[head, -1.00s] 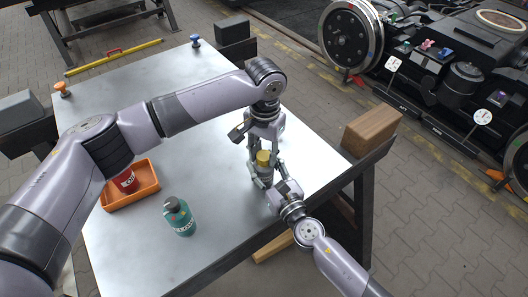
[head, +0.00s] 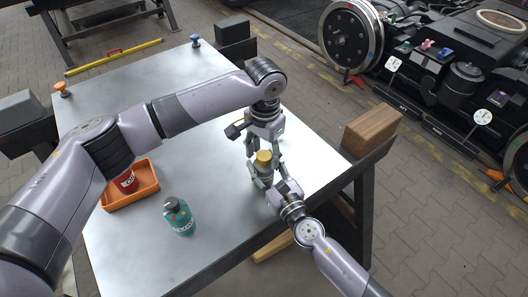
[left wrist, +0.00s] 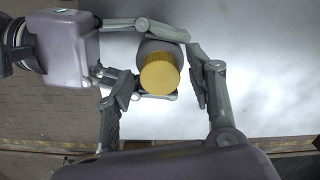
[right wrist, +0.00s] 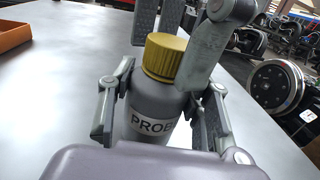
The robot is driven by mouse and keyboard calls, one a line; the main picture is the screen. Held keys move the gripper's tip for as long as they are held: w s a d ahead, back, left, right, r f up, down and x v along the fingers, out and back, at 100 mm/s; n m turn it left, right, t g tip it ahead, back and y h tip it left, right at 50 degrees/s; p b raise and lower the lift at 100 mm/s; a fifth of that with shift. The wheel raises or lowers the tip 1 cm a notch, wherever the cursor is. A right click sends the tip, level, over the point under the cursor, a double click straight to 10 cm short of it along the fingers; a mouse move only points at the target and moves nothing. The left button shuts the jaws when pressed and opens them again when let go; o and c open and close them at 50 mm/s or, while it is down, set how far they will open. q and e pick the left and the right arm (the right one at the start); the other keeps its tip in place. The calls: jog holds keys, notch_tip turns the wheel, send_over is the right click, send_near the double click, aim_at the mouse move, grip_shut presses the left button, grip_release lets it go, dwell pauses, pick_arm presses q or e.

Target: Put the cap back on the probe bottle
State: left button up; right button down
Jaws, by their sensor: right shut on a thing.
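The grey probe bottle (right wrist: 155,112), with a white label reading "PROB", stands upright near the table's right edge. The yellow cap (left wrist: 160,74) sits on top of it; in the right wrist view the cap (right wrist: 164,57) looks level, with no clear gap to the bottle. My right gripper (head: 266,179) is shut on the bottle's body from the front right. My left gripper (left wrist: 160,80) comes down from above, its fingers on either side of the cap, open with gaps beside it. The bottle's neck is hidden by the cap.
A wooden block (head: 371,130) lies at the right edge. The table's middle front is clear.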

pick_arm(q)
jog(key=shift+r, duration=0.1)
pick_arm(e)
jog(key=shift+f, duration=0.1)
pick_arm(q)
notch_tip(320, 180, up, 12)
jog(key=shift+f, duration=0.1)
dwell(0.5)
pick_arm(e)
jog(key=c, duration=0.7)
grip_release()
jog(key=shift+c, duration=0.2)
jog(key=v, duration=1.2)
pick_arm(q)
jog(key=shift+d, duration=0.1)
